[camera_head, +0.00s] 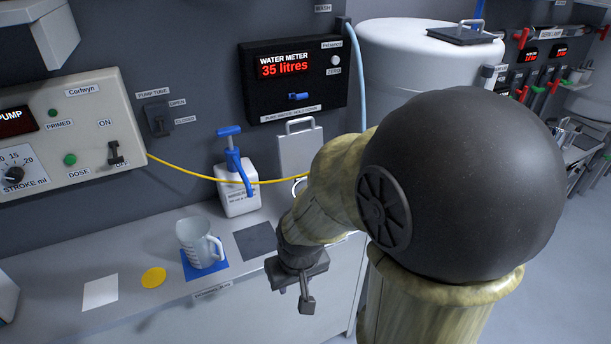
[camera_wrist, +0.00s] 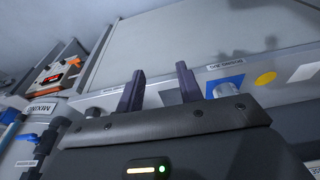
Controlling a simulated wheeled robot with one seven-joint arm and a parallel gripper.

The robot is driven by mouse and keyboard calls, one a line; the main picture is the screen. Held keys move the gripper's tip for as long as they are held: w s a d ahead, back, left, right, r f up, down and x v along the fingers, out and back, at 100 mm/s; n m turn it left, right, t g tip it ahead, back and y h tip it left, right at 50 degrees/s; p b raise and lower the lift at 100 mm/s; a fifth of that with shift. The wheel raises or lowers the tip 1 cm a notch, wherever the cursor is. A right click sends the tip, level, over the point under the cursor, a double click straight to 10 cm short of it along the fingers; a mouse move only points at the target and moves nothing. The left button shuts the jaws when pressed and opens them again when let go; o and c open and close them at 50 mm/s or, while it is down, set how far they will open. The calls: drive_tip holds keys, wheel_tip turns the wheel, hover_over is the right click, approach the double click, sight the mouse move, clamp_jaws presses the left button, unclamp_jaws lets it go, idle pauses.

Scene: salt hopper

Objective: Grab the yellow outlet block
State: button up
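I cannot make out a yellow outlet block in either view. A thin yellow tube (camera_head: 200,174) runs from the pump panel, sags across the wall and passes behind my arm, so its far end is hidden. My gripper (camera_head: 305,300) hangs near the bench's front edge in the head view, to the right of the grey mat. In the wrist view my gripper (camera_wrist: 160,78) has its two dark fingers apart with nothing between them, and the bench front lies beyond them.
A clear jug (camera_head: 198,245) stands on a blue mat. A white pump bottle (camera_head: 238,190) stands against the wall. A flat yellow disc (camera_head: 153,277) and a white square (camera_head: 100,292) lie on the bench (camera_head: 60,325). A large white tank (camera_head: 410,65) stands behind my arm.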

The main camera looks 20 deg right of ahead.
drive_tip(key=shift+w, duration=0.1)
drive_tip(key=shift+o, duration=0.2)
drive_tip(key=o, duration=0.3)
drive_tip(key=shift+o, duration=0.7)
drive_tip(key=w+d+f+n+t, duration=0.1)
drive_tip(key=w+d+f+t, duration=0.2)
drive_tip(key=w+d, duration=0.4)
drive_tip(key=shift+w+f+h+b, duration=0.15)
drive_tip(key=shift+h+b, duration=0.25)
drive_tip(key=w+d+f+n+t+y, duration=0.1)
drive_tip(key=w+d+t, duration=0.4)
drive_tip(key=d, duration=0.1)
drive_tip(key=s+d+r+t+y+b, duration=0.1)
drive_tip(key=s+d+r+t, duration=0.1)
drive_tip(key=d+r+t, duration=0.2)
drive_tip(key=d+t, duration=0.2)
drive_tip(key=t, duration=0.1)
drive_tip(key=shift+r+m+y+b, duration=0.25)
drive_tip(key=shift+m+y+b, duration=0.05)
drive_tip(key=shift+m+b, duration=0.1)
